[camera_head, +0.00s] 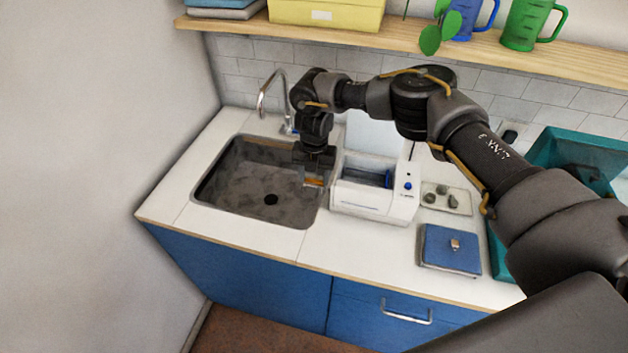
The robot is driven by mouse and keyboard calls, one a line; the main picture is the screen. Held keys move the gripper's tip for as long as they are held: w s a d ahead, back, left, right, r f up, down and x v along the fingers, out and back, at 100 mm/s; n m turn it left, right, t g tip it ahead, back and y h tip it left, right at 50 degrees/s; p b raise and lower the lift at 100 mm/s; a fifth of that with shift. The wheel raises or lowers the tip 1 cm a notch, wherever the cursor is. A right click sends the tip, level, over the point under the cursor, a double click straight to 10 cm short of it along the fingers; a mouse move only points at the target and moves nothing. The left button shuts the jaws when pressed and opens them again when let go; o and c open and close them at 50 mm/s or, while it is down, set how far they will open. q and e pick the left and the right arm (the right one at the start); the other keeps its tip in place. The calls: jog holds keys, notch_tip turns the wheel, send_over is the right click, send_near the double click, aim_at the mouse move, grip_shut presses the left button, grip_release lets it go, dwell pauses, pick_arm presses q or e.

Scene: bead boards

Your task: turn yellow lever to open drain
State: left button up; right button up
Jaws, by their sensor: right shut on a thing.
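My right gripper (314,178) points down at the left side of a white machine (372,205), beside the sink's right edge. It is shut on a small yellow-orange piece, the yellow lever (313,183), which shows between and just below the fingers. The fingers hide most of the lever, so its angle is hard to tell. The machine has a dark blue open compartment and a blue knob on its right. The sink (222,199) has a dark round drain hole (270,199) in its floor. My left gripper is not in view.
A chrome faucet (265,98) stands behind the sink. A wooden shelf (400,30) runs above. The counter in front of the sink is clear.

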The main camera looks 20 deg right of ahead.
aim_at(314, 180)
jog(key=shift+w+d+m, duration=0.1)
jog(key=shift+m, duration=0.3)
jog(key=o, duration=0.7)
jog(key=shift+r, duration=0.15)
jog(key=shift+r, duration=0.3)
notch_tip(314, 180, up, 10)
jog(key=b, duration=0.2)
jog(key=shift+b, duration=0.4)
